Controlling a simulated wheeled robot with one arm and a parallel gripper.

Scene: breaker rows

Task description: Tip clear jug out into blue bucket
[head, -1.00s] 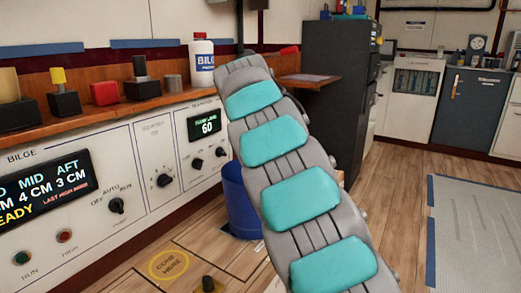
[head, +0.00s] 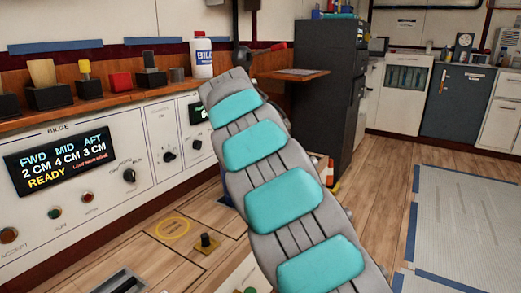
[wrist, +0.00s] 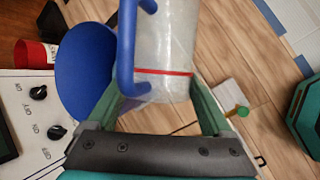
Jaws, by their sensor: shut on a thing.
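In the wrist view, the clear jug (wrist: 165,40) has a red line around it and a blue handle (wrist: 126,55) on its left side. My gripper (wrist: 160,88) is shut on the jug, with a green finger on either side. The jug's top is cut off by the frame, so its contents and full tilt cannot be told. The blue bucket (wrist: 80,65) shows to the left, partly behind the handle and left finger. In the head view only a sliver of the blue bucket (head: 226,190) shows beside my arm, which hides the gripper and jug.
A bilge panel (head: 110,165) with knobs and a display runs along the left. A wooden shelf (head: 100,108) above it carries a white bottle (head: 202,57) and small blocks. A dark cabinet (head: 322,85) stands behind my arm. The wooden floor (head: 385,200) is open to the right.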

